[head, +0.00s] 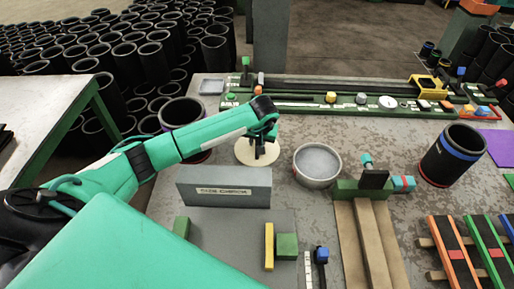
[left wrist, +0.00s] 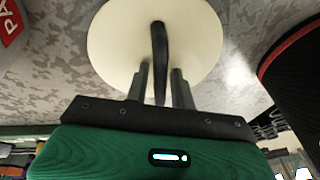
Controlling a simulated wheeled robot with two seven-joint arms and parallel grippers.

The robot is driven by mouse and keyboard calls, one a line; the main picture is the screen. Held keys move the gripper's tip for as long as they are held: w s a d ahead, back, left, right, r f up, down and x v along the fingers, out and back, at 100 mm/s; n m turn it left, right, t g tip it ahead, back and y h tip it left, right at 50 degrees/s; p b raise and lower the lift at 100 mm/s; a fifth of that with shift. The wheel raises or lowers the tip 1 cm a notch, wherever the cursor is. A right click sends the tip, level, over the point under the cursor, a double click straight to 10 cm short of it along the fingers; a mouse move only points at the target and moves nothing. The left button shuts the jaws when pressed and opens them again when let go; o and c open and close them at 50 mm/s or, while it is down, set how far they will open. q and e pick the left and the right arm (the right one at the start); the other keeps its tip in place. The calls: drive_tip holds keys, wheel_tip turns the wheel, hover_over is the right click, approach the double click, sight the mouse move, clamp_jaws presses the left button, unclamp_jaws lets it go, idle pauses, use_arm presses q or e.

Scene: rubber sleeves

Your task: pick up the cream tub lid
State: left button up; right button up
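The cream tub lid (head: 243,153) is a flat round disc on the worn grey bench, left of a round grey metal pan (head: 317,180). In the left wrist view the lid (left wrist: 110,45) has a dark upright handle (left wrist: 158,45) at its middle. My left gripper (head: 262,150) is over the lid and hides part of it in the head view. In the left wrist view its two fingers (left wrist: 159,86) stand on either side of the handle, with a narrow gap showing on each side. My right gripper is not in view.
A grey size-check block (head: 225,188) stands in front of the lid. A black sleeve (head: 183,112) is behind my left arm; another with a blue band (head: 453,155) stands at right. A green rail (head: 300,100) with small parts runs along the back.

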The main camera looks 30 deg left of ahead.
use_arm(q)
clamp_jaws()
drive_tip(key=shift+r, duration=0.1)
